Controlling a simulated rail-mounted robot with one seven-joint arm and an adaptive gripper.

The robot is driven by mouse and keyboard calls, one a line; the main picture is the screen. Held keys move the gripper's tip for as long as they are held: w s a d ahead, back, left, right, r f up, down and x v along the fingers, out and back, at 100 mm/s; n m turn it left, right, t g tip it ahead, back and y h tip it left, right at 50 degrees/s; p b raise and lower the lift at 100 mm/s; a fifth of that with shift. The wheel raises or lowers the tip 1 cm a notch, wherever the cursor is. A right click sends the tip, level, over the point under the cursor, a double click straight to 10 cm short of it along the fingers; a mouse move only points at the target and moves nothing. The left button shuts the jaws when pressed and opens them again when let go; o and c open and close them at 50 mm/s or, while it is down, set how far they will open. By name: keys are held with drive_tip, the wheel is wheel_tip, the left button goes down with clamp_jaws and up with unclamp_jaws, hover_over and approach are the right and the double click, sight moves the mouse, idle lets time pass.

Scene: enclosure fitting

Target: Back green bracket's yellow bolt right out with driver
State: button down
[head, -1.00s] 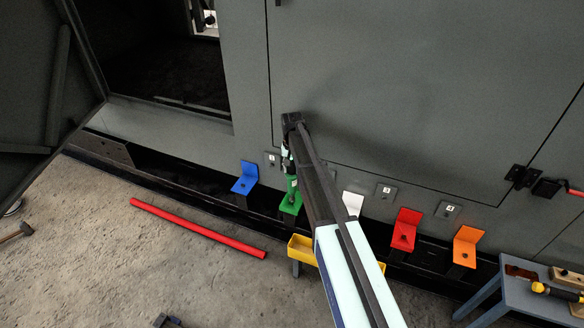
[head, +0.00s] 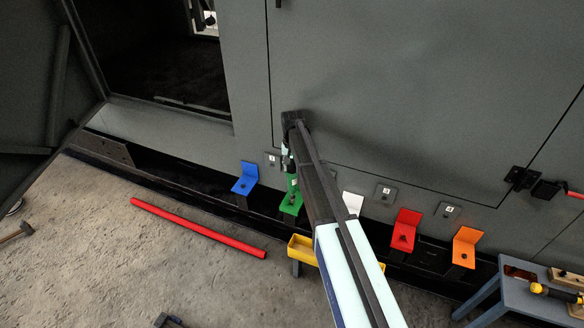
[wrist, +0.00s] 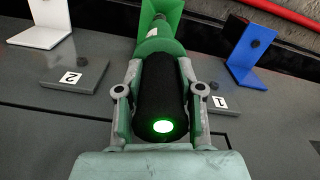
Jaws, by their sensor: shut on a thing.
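The green bracket (head: 291,202) stands on the dark ledge at the foot of the grey enclosure wall, between the blue and white brackets. My gripper (wrist: 160,100) is shut on the driver (wrist: 160,82), which has a black grip, a green body and a lit green end. The driver points away from the wrist camera toward the green bracket, which also shows at the top of the wrist view (wrist: 165,9). The driver's tip and the yellow bolt are hidden behind the driver's body, so I cannot tell whether they touch.
The blue bracket (head: 245,178), white bracket (head: 352,202), red bracket (head: 404,230) and orange bracket (head: 467,247) line the ledge. A yellow tray (head: 301,249) stands below. A red bar (head: 197,227) lies on the floor. A blue-grey bench (head: 527,302) with tools is at right.

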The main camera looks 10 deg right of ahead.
drive_tip(key=shift+r+p, duration=1.35)
drive_tip(key=shift+r, duration=1.45)
